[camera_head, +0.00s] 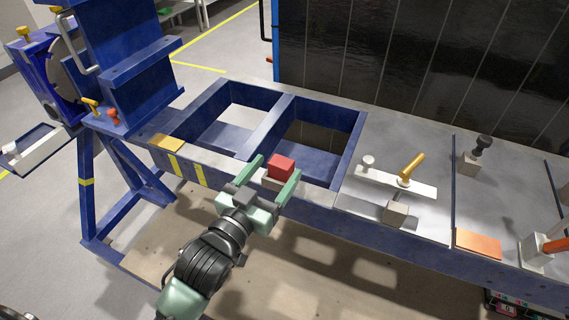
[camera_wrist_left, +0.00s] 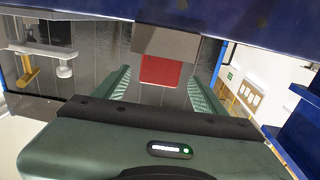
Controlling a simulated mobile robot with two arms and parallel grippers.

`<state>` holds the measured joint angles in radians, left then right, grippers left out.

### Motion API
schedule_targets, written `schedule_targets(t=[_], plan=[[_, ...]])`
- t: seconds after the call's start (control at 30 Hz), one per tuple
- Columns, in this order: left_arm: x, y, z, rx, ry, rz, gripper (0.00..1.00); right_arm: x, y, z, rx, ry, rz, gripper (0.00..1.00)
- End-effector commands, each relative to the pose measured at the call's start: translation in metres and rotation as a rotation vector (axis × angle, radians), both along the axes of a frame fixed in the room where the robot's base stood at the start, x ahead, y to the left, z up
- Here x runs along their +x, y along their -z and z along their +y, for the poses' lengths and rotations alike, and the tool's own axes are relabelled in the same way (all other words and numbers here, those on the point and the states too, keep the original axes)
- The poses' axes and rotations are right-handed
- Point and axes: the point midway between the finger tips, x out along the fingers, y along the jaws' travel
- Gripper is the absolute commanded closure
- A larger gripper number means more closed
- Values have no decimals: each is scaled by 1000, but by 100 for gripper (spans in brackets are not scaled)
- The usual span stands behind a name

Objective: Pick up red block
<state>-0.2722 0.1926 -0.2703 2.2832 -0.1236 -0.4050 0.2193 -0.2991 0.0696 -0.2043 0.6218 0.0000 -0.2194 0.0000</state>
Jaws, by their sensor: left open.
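The red block (camera_head: 281,166) sits on a small pale support at the near edge of the blue frame of the bench. My left gripper (camera_head: 274,170) is open, with its green fingers on either side of the block. In the left wrist view the red block (camera_wrist_left: 160,71) shows between the two fingers (camera_wrist_left: 160,84), with a grey-brown piece against it. I cannot tell whether either finger touches the block. My right gripper is not in view.
The blue bench frame (camera_head: 345,150) has two open bays behind the block. To the right, a grey plate carries a yellow-handled clamp (camera_head: 410,169), a black-knobbed post (camera_head: 472,160) and an orange pad (camera_head: 478,244). A blue upright fixture (camera_head: 125,60) stands at left.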

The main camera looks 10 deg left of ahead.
Motion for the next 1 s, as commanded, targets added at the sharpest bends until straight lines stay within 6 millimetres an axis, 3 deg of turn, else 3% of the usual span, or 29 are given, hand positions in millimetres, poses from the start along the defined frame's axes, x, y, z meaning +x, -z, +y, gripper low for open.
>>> schedule_targets(t=[0.4,0.73,0.77,1.0], plan=[[55,-5,-13,0,0,-1,29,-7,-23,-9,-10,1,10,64],[64,-2,-16,-1,0,0,29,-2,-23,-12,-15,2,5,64],[64,-2,-16,-1,0,0,32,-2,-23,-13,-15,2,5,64],[64,-2,-16,0,0,0,99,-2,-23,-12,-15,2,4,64]])
